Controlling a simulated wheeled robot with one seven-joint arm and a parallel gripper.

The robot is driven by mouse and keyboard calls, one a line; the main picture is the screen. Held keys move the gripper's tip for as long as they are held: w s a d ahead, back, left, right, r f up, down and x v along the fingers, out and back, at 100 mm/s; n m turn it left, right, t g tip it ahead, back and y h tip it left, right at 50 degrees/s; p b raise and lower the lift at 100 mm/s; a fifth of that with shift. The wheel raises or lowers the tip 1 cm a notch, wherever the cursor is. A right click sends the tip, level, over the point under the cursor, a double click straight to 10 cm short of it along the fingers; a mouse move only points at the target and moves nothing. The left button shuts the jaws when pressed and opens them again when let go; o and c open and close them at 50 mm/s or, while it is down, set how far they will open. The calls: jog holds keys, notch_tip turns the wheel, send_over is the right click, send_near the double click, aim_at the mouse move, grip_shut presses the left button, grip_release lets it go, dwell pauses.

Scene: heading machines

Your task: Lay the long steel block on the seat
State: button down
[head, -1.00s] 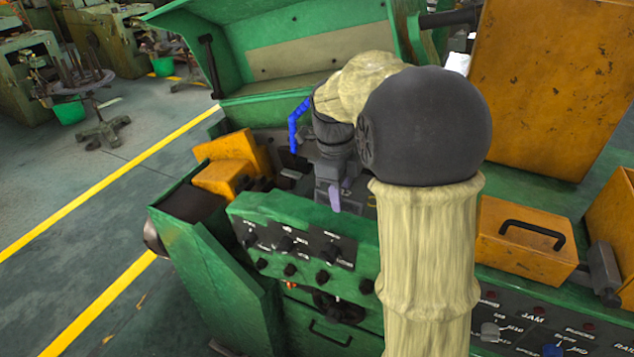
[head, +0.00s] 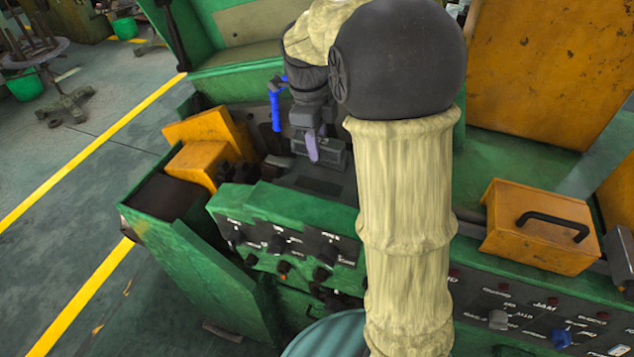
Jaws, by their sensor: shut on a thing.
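My gripper (head: 314,146) is at the end of my arm, over the inside of the green machine. It is shut on a dark grey block, the long steel block (head: 336,156), which shows on either side of the pale purple finger. My gripper covers part of the block. Just below and in front of it is a flat grey surface with a darker rectangular patch (head: 319,185), which may be the seat. I cannot tell whether the block touches this surface.
Orange housings (head: 195,165) stand left of the gripper. A blue handle (head: 275,110) is close by on the left. The green control panel (head: 270,235) with knobs runs in front. An orange box (head: 538,228) with a black handle sits at right. The raised green cover stands behind.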

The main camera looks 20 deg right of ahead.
jog(key=p, duration=0.1)
send_over(320, 186)
jog(key=shift+w+a+f, duration=0.1)
jog(key=shift+f, duration=1.45)
jog(key=shift+w+a+f, duration=0.1)
jog(key=shift+f, duration=1.45)
jog(key=shift+f+p, duration=0.75)
jog(key=shift+f, duration=1.1)
jog(key=shift+s, duration=0.1)
jog(key=shift+f, duration=0.15)
jog(key=c, duration=1)
grip_release()
jog(key=shift+c, duration=0.2)
jog(key=r, duration=0.4)
jog(key=r+b, duration=0.1)
jog(key=r, duration=0.3)
jog(key=w+a+r+b, duration=0.1)
jog(key=r, duration=0.3)
jog(key=shift+a+r, duration=0.1)
